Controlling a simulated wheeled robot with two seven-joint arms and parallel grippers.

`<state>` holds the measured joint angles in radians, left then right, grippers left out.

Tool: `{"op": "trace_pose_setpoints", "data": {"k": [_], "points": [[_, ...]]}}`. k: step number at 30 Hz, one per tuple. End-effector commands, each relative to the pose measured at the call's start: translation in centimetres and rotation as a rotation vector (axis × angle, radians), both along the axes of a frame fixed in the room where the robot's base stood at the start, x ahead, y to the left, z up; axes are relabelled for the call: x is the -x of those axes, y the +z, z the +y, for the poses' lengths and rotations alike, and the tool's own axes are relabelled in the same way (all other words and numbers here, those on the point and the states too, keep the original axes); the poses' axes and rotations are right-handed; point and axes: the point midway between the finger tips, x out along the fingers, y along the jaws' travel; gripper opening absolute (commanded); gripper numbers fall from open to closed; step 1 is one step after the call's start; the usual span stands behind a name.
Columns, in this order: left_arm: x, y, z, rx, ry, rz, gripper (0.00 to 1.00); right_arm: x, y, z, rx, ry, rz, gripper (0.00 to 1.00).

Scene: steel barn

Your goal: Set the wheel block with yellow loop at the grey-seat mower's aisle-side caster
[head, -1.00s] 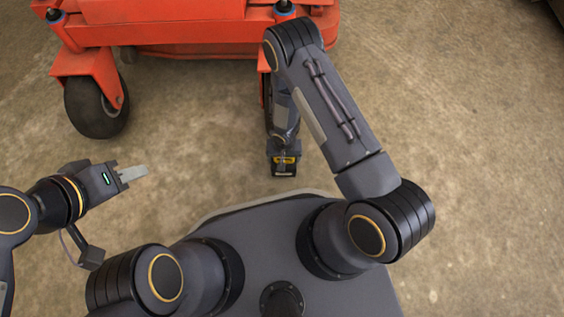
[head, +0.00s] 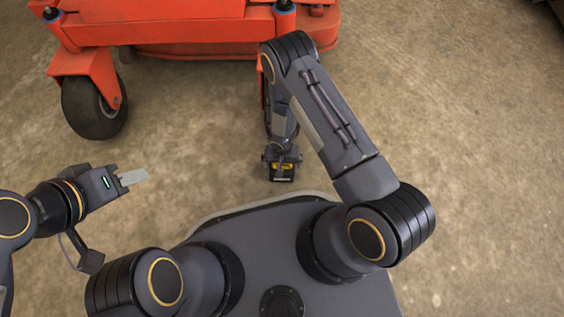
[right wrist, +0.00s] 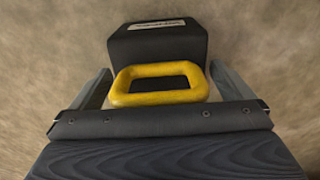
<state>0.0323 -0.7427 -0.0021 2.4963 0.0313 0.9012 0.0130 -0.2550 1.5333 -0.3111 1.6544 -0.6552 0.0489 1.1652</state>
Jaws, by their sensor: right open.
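The wheel block (right wrist: 158,42) is dark, with a pale label on its top edge and a yellow loop (right wrist: 160,98) facing my right wrist camera. In the head view, the block (head: 282,179) shows just below my right gripper (head: 282,160). That gripper is open, its two fingers either side of the loop with gaps between. Whether the block rests fully on the floor is unclear. The orange mower (head: 150,30) stands at the top; its seat is out of view. Its left caster (head: 94,108) is plain; my right arm hides the right one. My left gripper (head: 134,177) is empty over bare floor.
The concrete floor (head: 460,130) is clear to the right of my right arm. There is bare floor between the left caster and the block. A dark object (head: 556,8) touches the top right corner.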

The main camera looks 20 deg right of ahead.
Motion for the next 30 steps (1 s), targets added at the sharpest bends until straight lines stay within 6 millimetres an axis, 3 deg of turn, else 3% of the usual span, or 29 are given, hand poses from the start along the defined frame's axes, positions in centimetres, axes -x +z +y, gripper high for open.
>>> {"op": "trace_pose_setpoints", "data": {"k": [5,15,21,30], "points": [[0.0,0.4,0.0,0.000,0.000,0.000,0.36,-0.1,0.9,0.0,0.000,0.000,-0.002,1.00],[0.0,3.7,0.0,0.000,0.000,0.000,0.36,-0.1,8.0,0.0,0.000,0.000,-0.002,1.00],[0.0,4.9,0.0,0.000,0.000,0.000,0.36,-0.1,11.2,0.0,-0.001,0.000,-0.002,1.00],[0.0,5.2,0.0,0.000,0.000,0.000,0.36,0.0,12.4,0.0,-0.001,0.000,-0.001,1.00]]}}
